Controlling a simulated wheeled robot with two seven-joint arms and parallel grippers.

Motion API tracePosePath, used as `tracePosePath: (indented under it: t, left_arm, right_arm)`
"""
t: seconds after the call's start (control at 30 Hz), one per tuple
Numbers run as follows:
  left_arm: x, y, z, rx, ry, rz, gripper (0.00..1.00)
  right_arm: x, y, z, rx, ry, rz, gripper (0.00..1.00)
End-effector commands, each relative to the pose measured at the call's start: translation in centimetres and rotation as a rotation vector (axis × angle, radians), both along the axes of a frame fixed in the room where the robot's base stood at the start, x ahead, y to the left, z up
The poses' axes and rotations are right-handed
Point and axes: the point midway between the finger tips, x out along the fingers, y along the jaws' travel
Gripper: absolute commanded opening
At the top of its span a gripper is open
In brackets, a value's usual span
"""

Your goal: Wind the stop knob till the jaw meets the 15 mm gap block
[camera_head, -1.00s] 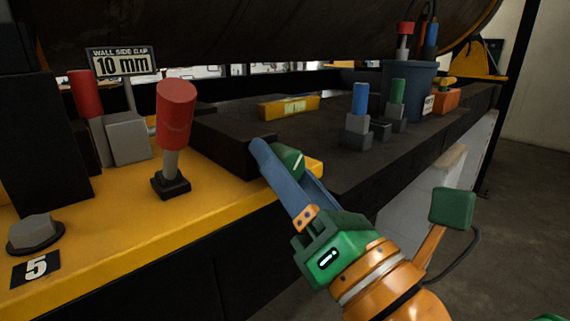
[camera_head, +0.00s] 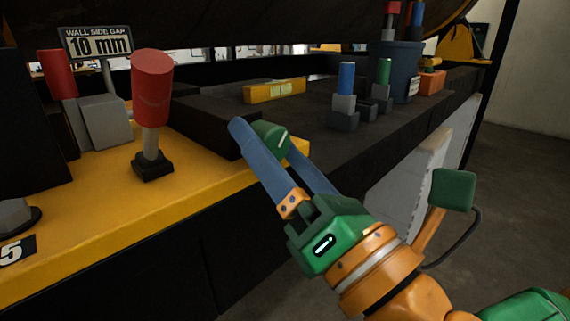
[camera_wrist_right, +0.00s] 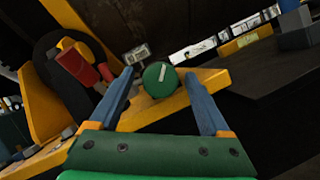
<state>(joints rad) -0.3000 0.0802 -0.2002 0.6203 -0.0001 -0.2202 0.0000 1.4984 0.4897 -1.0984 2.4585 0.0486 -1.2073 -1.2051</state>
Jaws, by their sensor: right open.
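The stop knob (camera_head: 270,137) is a green round knob with a white line, at the front edge of the yellow ledge. It also shows in the right wrist view (camera_wrist_right: 160,76), its line tilted slightly right of upright. My right gripper (camera_head: 266,141) is open, with its two blue fingers on either side of the knob. In the wrist view a gap shows between each finger and the knob. A dark block (camera_head: 208,122) lies behind the knob; I cannot tell whether it is the jaw. No block readably marked 15 mm shows. My left gripper is out of view.
A sign (camera_head: 98,43) reads "WALL SIDE GAP 10 mm". A red-handled lever (camera_head: 152,90) stands left of the knob. Blue-topped (camera_head: 346,80) and green-topped (camera_head: 384,72) pieces, a yellow level-like bar (camera_head: 274,91) and a dark bucket (camera_head: 393,70) stand on the dark bench.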

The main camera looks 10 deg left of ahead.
Motion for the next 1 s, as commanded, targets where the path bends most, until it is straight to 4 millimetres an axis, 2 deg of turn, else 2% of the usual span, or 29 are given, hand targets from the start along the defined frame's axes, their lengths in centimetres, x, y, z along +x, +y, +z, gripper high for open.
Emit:
tracePosePath:
  t: [0.1, 0.2, 0.4, 0.57, 0.83, 0.93, 1.0]
  left_arm:
    - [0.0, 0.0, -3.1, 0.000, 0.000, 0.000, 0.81]
    - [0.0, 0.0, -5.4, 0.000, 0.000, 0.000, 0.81]
    - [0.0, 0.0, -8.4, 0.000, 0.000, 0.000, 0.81]
    - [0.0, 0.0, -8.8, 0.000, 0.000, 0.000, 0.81]
    - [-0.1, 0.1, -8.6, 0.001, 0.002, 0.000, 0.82]
    - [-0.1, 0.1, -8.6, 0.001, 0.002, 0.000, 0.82]
    - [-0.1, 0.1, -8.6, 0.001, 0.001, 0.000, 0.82]
  right_arm:
    - [-1.0, -1.0, -1.7, 0.000, -0.007, -0.004, 0.81]
    - [-1.5, -1.6, -2.1, 0.001, -0.006, -0.006, 0.81]
    - [-3.3, -2.9, -2.4, 0.001, -0.007, -0.002, 0.81]
    - [-4.1, -3.5, -2.2, -0.002, -0.002, 0.000, 0.81]
    - [-3.9, -3.5, -2.2, 0.007, 0.013, 0.004, 0.81]
    - [-2.0, -3.8, -4.3, 0.098, 0.153, 0.030, 0.81]
    - [0.1, -4.2, -7.0, 0.226, 0.329, 0.051, 0.81]
